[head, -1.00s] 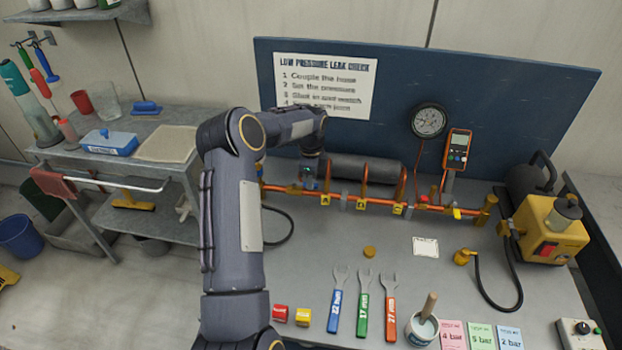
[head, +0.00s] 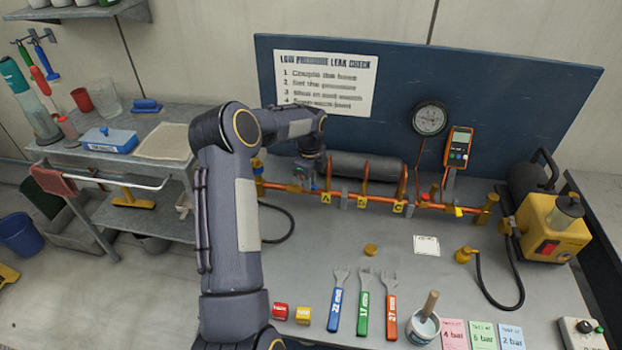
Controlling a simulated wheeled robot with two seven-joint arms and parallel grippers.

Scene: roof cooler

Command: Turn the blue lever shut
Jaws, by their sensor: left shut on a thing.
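My left gripper (head: 307,178) reaches down over the left end of the copper pipe (head: 375,201) on the bench, in front of the dark grey cylinder. It is shut at a small blue part there, the blue lever (head: 313,187), of which only a little shows. My own wrist and fingers hide most of the lever, so its exact angle cannot be told. Yellow tags A, B and C hang along the pipe to the right of the gripper. My right gripper is not in view.
A pressure gauge (head: 430,118) and an orange meter (head: 459,148) stand behind the pipe. A yellow pump (head: 555,232) is at the right. Three wrenches, a pot (head: 422,326) and coloured cards lie at the front. The bench middle is mostly clear.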

